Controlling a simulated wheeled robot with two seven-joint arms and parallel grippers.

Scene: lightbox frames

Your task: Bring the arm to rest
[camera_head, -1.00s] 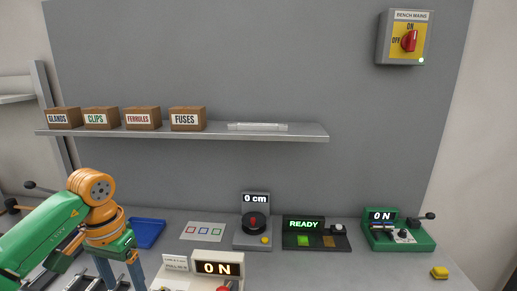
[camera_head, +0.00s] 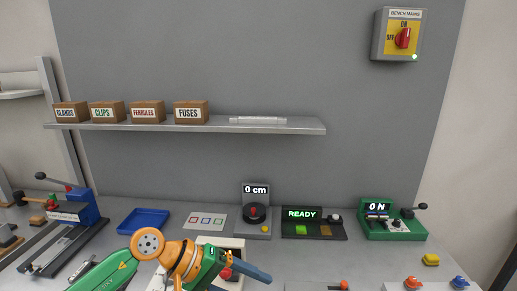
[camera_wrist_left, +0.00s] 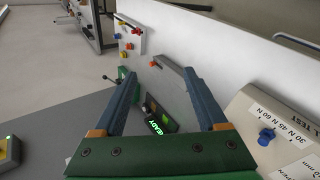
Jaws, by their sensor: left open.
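My left arm, green and orange, comes in from the lower left in the head view. Its left gripper (camera_head: 262,276) has blue fingers pointing right, low over the front of the bench, in front of a white box (camera_head: 237,246) that it partly hides. In the left wrist view the two blue fingers (camera_wrist_left: 160,74) stand well apart with nothing held between them. The lit READY unit (camera_wrist_left: 160,118) shows beyond the gap. My right gripper is not in view.
A blue tray (camera_head: 145,222), a 0 cm dial unit (camera_head: 255,212), the READY panel (camera_head: 313,226) and a green 0 N device (camera_head: 394,222) stand along the back of the bench. A blue press (camera_head: 70,215) stands left. A shelf (camera_head: 230,127) with labelled boxes hangs above.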

